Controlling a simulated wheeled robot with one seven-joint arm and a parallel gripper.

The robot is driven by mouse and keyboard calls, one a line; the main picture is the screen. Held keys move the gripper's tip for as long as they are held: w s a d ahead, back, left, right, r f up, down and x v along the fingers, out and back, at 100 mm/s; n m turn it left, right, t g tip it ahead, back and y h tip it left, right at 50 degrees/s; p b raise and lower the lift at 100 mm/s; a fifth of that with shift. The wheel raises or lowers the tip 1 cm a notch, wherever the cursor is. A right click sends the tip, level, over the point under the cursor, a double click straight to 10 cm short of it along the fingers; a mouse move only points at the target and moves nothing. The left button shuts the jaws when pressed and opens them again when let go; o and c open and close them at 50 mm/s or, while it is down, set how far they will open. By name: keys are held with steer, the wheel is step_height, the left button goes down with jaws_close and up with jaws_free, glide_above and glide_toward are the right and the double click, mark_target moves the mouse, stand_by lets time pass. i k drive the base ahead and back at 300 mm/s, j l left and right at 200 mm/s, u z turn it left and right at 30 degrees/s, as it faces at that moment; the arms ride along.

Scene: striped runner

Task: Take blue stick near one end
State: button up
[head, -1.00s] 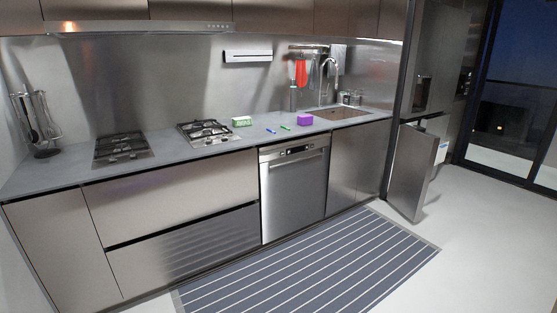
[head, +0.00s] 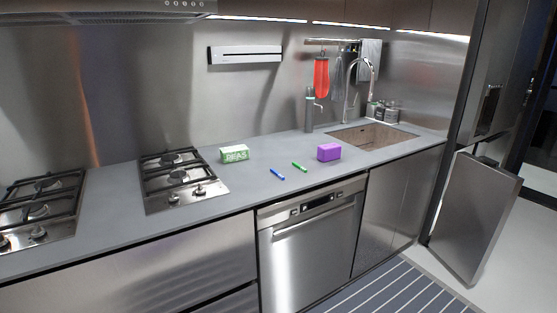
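The blue stick (head: 277,173) lies flat on the grey countertop (head: 245,190), slanting slightly, near the front edge above the dishwasher. A similar green stick (head: 299,166) lies a little to its right and farther back, apart from it. My gripper does not show in the head view, so its place relative to the stick cannot be seen. Nothing covers the blue stick.
A green and white box (head: 234,154) stands left of the sticks, and a purple block (head: 328,152) stands right. A gas hob (head: 180,180) lies farther left, the sink (head: 372,137) farther right. A cabinet door (head: 475,215) stands open at right.

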mark_target(277, 174)
steer(key=i+u, duration=0.1)
steer(key=i, duration=0.45)
steer(key=i+l+u, duration=0.1)
steer(key=i, duration=0.4)
steer(key=i+l+u, duration=0.1)
steer(key=i, duration=0.45)
steer(key=i+l+u, duration=0.15)
steer(key=i, duration=0.35)
